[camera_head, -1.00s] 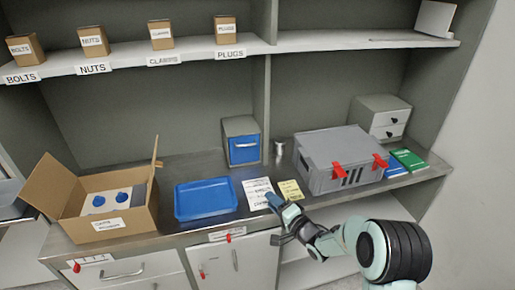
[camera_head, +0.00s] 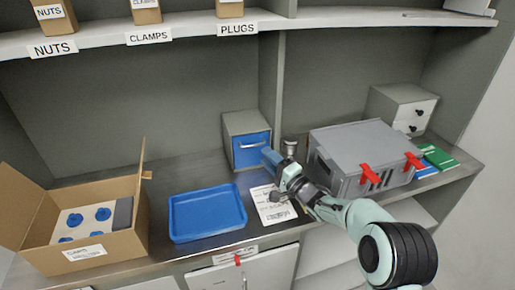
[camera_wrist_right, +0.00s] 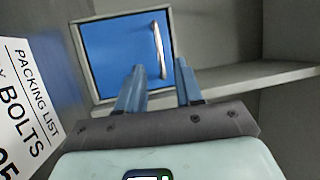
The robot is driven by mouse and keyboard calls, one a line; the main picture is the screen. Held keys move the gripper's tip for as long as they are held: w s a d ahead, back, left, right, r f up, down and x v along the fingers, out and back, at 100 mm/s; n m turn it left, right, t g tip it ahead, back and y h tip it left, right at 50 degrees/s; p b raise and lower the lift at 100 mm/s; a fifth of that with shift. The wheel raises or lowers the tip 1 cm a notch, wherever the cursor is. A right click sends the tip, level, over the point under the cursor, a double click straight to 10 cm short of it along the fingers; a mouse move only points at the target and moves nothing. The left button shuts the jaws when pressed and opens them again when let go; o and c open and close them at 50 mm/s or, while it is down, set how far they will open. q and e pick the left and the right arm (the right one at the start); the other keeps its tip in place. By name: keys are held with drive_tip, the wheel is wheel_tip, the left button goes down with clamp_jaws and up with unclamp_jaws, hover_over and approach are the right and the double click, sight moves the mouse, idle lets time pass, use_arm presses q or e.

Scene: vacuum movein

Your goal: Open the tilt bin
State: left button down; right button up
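The tilt bin (camera_head: 245,124) is a grey box with a blue front (camera_head: 250,150) and a silver handle, standing at the back of the counter. Its blue front looks closed. In the right wrist view the blue front (camera_wrist_right: 108,55) lies ahead and the upright-looking handle (camera_wrist_right: 159,50) lines up with the gap between my fingers. My right gripper (camera_head: 270,157) is in front of the bin's lower right side. In the wrist view my right gripper (camera_wrist_right: 159,65) has its fingers apart, with nothing held. I cannot tell whether it touches the handle. My left gripper is not in view.
A blue tray (camera_head: 207,236) and an open cardboard box (camera_head: 110,246) stand to the left. A packing list (camera_head: 282,212) lies below my gripper. A metal cylinder (camera_head: 290,148) and a grey case (camera_head: 350,140) with red latches stand right of the bin. A shelf (camera_head: 195,29) runs above.

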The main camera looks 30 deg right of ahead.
drive_tip(key=x, duration=0.5)
drive_tip(key=shift+w+a+r, duration=0.1)
drive_tip(key=shift+w, duration=0.25)
clamp_jaws()
idle(1.1)
